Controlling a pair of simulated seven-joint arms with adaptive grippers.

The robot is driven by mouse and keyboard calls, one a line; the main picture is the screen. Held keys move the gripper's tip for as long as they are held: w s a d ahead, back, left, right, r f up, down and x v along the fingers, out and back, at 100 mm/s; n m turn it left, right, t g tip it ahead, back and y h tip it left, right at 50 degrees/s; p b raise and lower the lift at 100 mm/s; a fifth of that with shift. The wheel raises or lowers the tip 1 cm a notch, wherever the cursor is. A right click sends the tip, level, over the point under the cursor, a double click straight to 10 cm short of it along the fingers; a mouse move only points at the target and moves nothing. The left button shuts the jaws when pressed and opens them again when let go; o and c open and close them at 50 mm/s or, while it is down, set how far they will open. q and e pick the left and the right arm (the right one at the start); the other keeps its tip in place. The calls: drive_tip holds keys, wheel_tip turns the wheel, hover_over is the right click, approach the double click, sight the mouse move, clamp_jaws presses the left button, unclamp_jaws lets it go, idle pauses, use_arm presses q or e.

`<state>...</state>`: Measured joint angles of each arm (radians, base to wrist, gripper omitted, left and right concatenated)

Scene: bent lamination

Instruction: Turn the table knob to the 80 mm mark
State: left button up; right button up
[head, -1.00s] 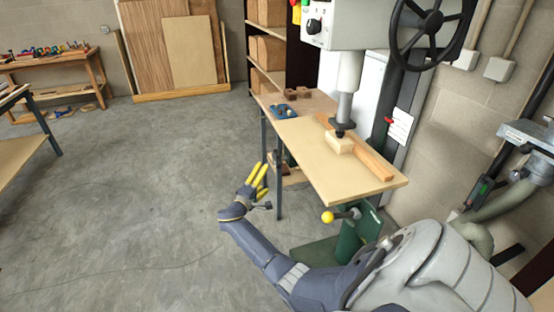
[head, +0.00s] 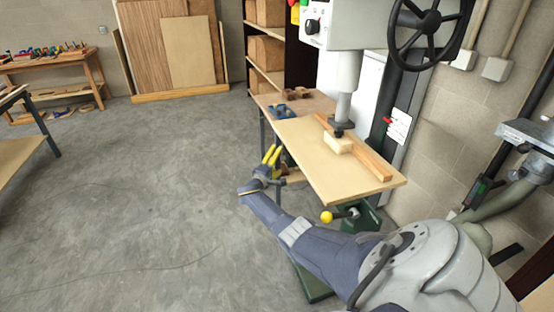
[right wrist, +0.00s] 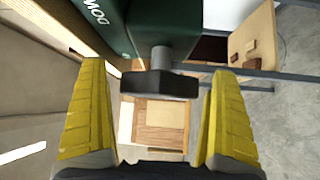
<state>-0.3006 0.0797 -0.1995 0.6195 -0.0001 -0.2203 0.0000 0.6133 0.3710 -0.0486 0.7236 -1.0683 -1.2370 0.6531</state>
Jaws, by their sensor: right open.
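A dark knob (right wrist: 160,85) on a grey metal shaft sticks out from a dark green housing (right wrist: 163,30) in the right wrist view. My right gripper (right wrist: 158,72) has its yellow fingers spread wide, one on each side of the knob, with a gap on both sides. In the head view my right gripper (head: 271,156) is beside the left edge of the drill press table (head: 310,147), near its underside. The knob cannot be made out in the head view. A red pointer (head: 387,120) sits on the column by a white card; no marks are readable. My left gripper is not in view.
A pale block (head: 338,145) and a wooden fence (head: 368,160) lie on the table under the drill chuck. A yellow-ball handle (head: 327,217) sticks out below the table's front edge. A workbench (head: 310,103) stands behind.

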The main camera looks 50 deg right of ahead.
drive_tip(key=shift+d, duration=0.15)
drive_tip(key=c, duration=1.2)
drive_tip(key=shift+n+y, duration=0.3)
drive_tip(key=n+g+y, duration=0.1)
drive_tip(key=n+y, duration=0.1)
drive_tip(key=shift+n+y, duration=0.3)
drive_tip(key=shift+n+g+y, duration=0.5)
drive_tip(key=shift+g, duration=0.1)
